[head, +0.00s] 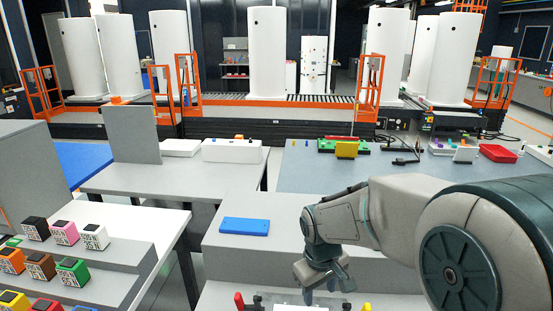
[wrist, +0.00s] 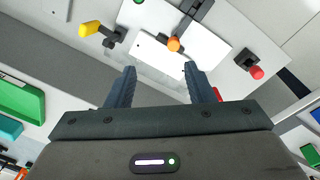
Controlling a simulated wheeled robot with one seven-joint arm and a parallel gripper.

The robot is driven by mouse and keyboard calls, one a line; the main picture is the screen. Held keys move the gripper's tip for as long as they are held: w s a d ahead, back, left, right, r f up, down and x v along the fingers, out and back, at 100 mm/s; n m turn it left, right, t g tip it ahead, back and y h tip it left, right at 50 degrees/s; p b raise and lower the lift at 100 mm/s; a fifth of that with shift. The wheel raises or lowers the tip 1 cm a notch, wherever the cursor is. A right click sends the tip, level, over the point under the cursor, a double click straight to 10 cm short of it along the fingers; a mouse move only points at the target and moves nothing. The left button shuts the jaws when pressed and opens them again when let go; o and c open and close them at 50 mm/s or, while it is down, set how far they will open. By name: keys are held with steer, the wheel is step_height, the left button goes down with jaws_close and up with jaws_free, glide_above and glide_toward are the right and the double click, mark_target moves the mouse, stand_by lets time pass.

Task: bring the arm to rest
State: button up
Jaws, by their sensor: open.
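My gripper (head: 322,277) hangs at the end of my arm, pointing down above the front of the grey bench. In the wrist view my gripper (wrist: 160,80) has its two dark fingers wide apart with nothing between them. Beyond the fingers lies a white plate fixture (wrist: 180,65) with an orange knob (wrist: 174,44), a yellow handle (wrist: 90,29) and a red handle (wrist: 257,72). In the head view the red handle (head: 239,301) and yellow handle (head: 347,306) show at the bottom edge. The fingers look apart from the fixture.
A blue block (head: 244,226) lies on the grey bench left of my arm. Several coloured cubes (head: 67,232) stand on stepped shelves at the left. A table behind holds a green tray (head: 328,146) and a red tray (head: 498,153). White tanks (head: 267,55) and orange rails (head: 369,85) stand farther back.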

steer(key=s+d+r+m+t, duration=0.1)
steer(key=s+d+r+m, duration=0.1)
steer(key=s, duration=0.5)
steer(key=s+d+r+m+t, duration=0.1)
steer(key=s+d+r+m, duration=0.2)
steer(key=s+r, duration=0.3)
steer(key=shift+s+m+t+y, duration=0.3)
steer(key=shift+s+m, duration=0.1)
steer(key=shift+s, duration=0.1)
